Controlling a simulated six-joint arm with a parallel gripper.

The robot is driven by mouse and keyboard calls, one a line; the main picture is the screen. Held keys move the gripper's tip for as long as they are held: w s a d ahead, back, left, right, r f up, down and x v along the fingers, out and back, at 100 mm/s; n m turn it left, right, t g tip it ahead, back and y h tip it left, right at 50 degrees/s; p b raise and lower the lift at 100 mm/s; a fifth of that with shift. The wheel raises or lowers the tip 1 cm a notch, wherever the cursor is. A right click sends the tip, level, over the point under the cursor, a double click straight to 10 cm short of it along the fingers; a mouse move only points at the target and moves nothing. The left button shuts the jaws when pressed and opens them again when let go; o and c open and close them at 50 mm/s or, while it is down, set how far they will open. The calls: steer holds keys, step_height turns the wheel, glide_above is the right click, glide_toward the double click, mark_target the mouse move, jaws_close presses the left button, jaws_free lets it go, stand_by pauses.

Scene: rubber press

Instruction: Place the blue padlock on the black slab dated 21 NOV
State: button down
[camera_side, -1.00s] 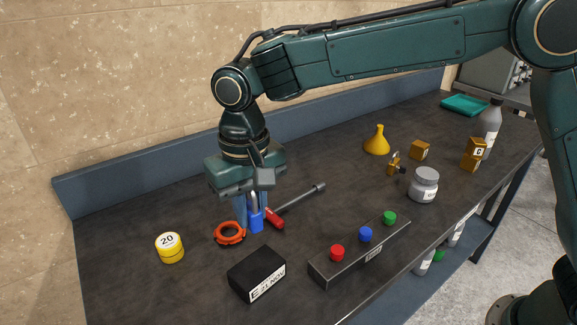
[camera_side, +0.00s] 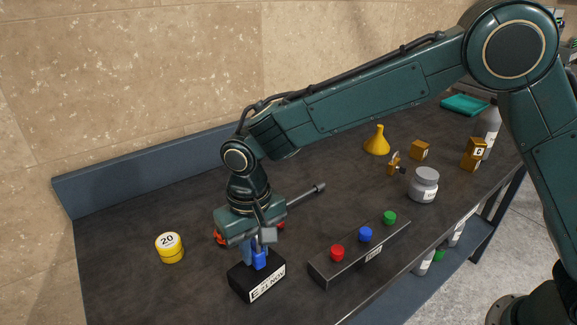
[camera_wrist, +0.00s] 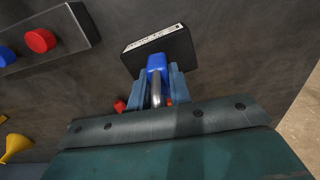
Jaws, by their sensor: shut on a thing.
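The black slab (camera_side: 244,288) lies on the bench at the lower middle of the side view, its white label reading 21 NOV. It also shows in the wrist view (camera_wrist: 178,48). The blue padlock (camera_side: 260,260) is at the slab's top in the side view, and in the wrist view its blue body (camera_wrist: 156,63) overlaps the slab. My gripper (camera_side: 254,254) is shut on the padlock, with its fingers (camera_wrist: 156,84) on either side of the shackle. I cannot tell whether the padlock touches the slab.
A button box (camera_side: 350,262) with red, blue and green buttons stands right of the slab. A yellow weight (camera_side: 170,249) marked 20 is to the left.

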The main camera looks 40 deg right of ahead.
steer(key=shift+f, duration=0.5)
steer(key=c, duration=1.3)
jaws_free()
steer(key=shift+f, duration=0.1)
step_height(320, 180, up, 12)
steer(key=shift+f, duration=0.2)
steer(key=shift+r, duration=0.35)
